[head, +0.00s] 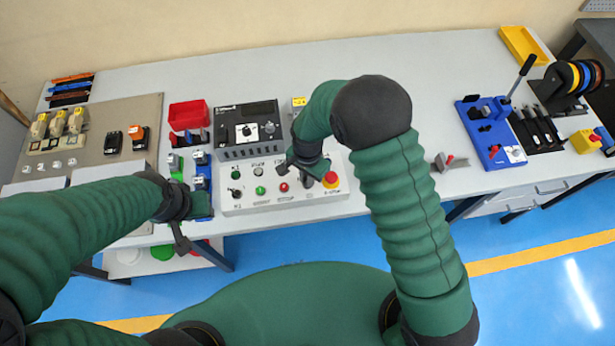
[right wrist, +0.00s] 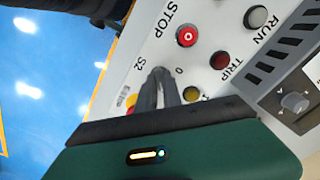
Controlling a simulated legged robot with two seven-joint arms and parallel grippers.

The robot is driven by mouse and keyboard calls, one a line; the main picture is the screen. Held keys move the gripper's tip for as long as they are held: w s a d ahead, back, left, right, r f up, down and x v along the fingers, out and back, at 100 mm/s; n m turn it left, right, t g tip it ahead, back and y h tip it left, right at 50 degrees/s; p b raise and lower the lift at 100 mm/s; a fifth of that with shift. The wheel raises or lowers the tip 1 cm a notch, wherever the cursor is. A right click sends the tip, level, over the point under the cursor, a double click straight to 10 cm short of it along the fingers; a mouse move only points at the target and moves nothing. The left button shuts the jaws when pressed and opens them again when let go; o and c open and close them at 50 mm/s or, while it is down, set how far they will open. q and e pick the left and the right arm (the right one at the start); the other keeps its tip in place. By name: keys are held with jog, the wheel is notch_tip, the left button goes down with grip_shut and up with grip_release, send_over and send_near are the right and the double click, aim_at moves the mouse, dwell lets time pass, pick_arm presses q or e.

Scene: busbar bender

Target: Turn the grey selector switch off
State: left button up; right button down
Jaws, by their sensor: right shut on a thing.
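The white control panel (head: 262,206) stands near the table's front edge. My right gripper (head: 304,179) reaches down onto its right half. In the right wrist view my right gripper (right wrist: 165,80) has its fingers close together between the marks "S2" and "0", shut on the selector switch there. The fingers hide the knob, so its colour and angle cannot be read. My left gripper (head: 180,240) hangs at the table's front edge, left of the panel; its jaw opening is unclear.
A red stop button (right wrist: 187,36), a red trip lamp (right wrist: 220,60) and a yellow lamp (right wrist: 192,93) are close to the fingers. The emergency stop (head: 330,180) is just right of the gripper. A black control unit (head: 247,130) stands behind the panel.

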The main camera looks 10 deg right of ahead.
jog(key=shift+n, duration=0.3)
jog(key=n, duration=0.4)
jog(key=shift+w+r, duration=0.1)
jog(key=n, duration=0.4)
jog(key=shift+n+p, duration=0.4)
jog(key=n, duration=0.4)
jog(key=shift+a+n, duration=0.1)
jog(key=shift+n, duration=0.2)
jog(key=shift+n+p, duration=0.5)
jog(key=shift+n, duration=1.4)
jog(key=c, duration=1.5)
grip_release()
notch_tip(320, 180, up, 17)
jog(key=b, duration=0.1)
